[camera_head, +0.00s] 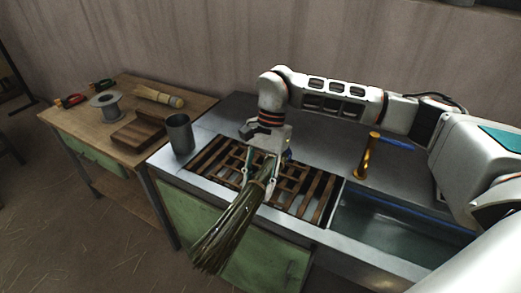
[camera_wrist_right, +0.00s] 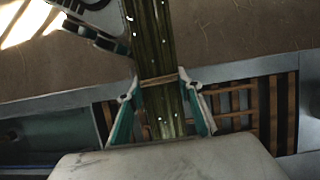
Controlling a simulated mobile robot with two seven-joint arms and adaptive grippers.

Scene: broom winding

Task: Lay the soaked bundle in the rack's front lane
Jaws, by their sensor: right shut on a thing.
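The soaked bundle (camera_head: 228,226) is a long sheaf of dark green-brown stalks with a tie around it. My right gripper (camera_head: 259,184) is shut on it near the tied part. The stalks hang out over the front edge of the counter, tilted down to the left. In the right wrist view the bundle (camera_wrist_right: 155,45) runs up between the two teal-padded fingers (camera_wrist_right: 162,110), with wet specks on it. The wooden slatted rack (camera_head: 318,190) lies in the counter below and behind the gripper. The gripper and bundle hide part of its front. My left gripper is not in view.
A water-filled basin (camera_head: 390,232) is right of the rack. A metal cup (camera_head: 180,134) is left of the rack. The wooden side table (camera_head: 85,125) holds a spool (camera_head: 105,104), a wooden block (camera_head: 138,131) and a pale bundle (camera_head: 158,97).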

